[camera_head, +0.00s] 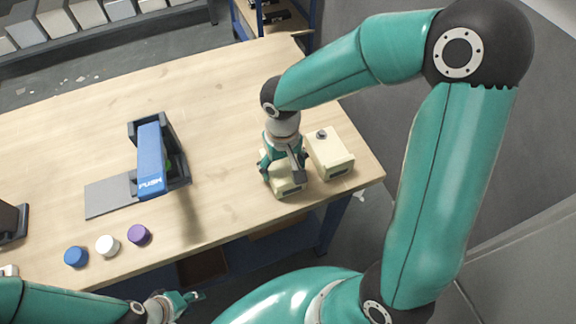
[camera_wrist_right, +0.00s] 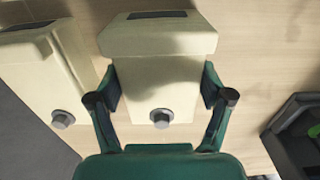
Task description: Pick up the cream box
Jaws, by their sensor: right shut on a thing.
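Two cream boxes stand side by side near the right end of the table. My right gripper (camera_head: 283,168) is shut on the left cream box (camera_head: 289,188), partly hiding it in the head view. In the right wrist view this held box (camera_wrist_right: 158,80) sits between the two fingers of the gripper (camera_wrist_right: 160,95), with a grey knob on its face. The other cream box (camera_head: 331,155), also with a knob, stands just right of it and shows at the left of the wrist view (camera_wrist_right: 40,75). My left gripper (camera_head: 185,300) is low in the head view, off the table's front edge; its fingers are too small to judge.
A device with a blue lever marked PUSH (camera_head: 151,165) stands mid-table on a grey plate (camera_head: 108,196). Blue (camera_head: 76,257), white (camera_head: 107,245) and purple (camera_head: 139,235) caps lie near the front edge. The back of the wooden table (camera_head: 215,85) is clear.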

